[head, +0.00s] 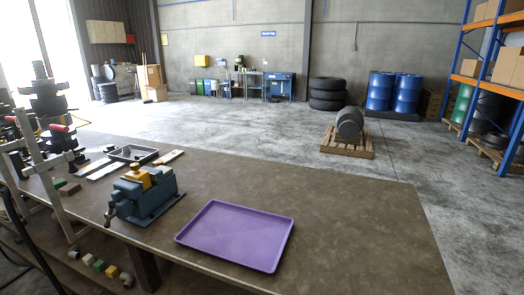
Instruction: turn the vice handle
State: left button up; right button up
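A blue-teal vice (150,203) stands on the brown workbench (330,190), left of the purple tray. Its grey screw end and handle (109,216) face the bench's near left edge. A yellow-brass part (138,176) sits at the top of the vice, between or on the jaws; I cannot tell which. The handle is small in view, and its exact angle is hard to make out. Neither of my grippers shows in the head view.
A purple tray (237,234) lies empty at the front centre. A dark tray with parts (133,153) and light strips lie behind the vice. A grey frame (47,188) and dark equipment with red grips (48,105) stand at the left. The bench's right side is clear.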

aim_at(112, 212)
jog(key=u, duration=1.45)
jog(key=k, duration=0.4)
jog(key=z, duration=0.8)
jog(key=i, duration=1.2)
jog(key=u, duration=0.2)
